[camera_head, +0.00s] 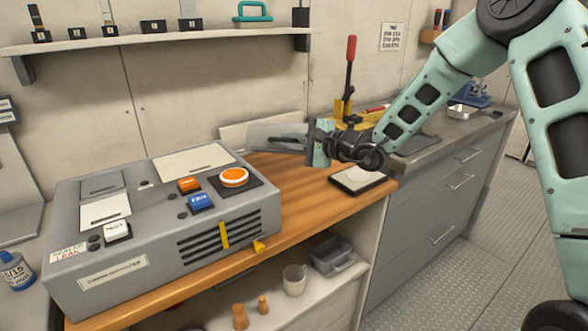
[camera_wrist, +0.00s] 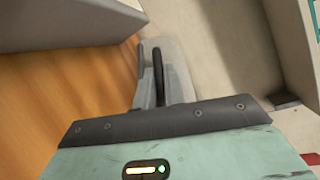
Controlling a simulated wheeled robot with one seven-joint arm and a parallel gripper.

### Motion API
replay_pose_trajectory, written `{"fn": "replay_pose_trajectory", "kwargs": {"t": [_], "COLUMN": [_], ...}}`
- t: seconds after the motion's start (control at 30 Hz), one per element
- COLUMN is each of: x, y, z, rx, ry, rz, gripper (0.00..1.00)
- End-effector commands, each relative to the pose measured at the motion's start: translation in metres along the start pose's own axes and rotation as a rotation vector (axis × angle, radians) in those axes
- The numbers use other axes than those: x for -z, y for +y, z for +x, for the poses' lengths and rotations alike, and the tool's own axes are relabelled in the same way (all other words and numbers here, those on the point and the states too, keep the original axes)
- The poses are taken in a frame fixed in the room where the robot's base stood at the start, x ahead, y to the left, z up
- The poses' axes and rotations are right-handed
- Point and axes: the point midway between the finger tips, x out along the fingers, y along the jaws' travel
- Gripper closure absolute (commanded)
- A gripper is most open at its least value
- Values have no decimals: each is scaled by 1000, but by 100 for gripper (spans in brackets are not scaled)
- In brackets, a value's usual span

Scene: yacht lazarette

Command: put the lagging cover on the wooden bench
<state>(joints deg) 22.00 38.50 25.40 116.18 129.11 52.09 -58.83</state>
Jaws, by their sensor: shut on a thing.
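My gripper (camera_head: 309,143) is over the back of the wooden bench (camera_head: 325,198), to the right of the grey machine. The piece points left from the jaws, low over the wood. I cannot tell whether it touches the bench. My gripper hides part of the piece.
A grey machine (camera_head: 72,212) with orange and blue buttons fills the bench's left part. A dark-framed pad (camera_head: 358,181) lies at the right end. Bare wood lies between them. A red-handled yellow tool (camera_head: 349,75) stands behind my gripper. Grey drawers (camera_head: 425,200) are on the right.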

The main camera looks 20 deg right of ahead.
Motion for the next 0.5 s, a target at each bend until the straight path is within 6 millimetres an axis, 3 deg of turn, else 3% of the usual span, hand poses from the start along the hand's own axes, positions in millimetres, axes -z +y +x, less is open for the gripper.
{"fn": "replay_pose_trajectory", "kwargs": {"t": [0.1, 0.5], "x": [7, 23], "y": [19, 61], "z": [3, 9], "rx": [1, 3], "ry": [-2, -2], "rz": [2, 1], "gripper": [100, 100]}}
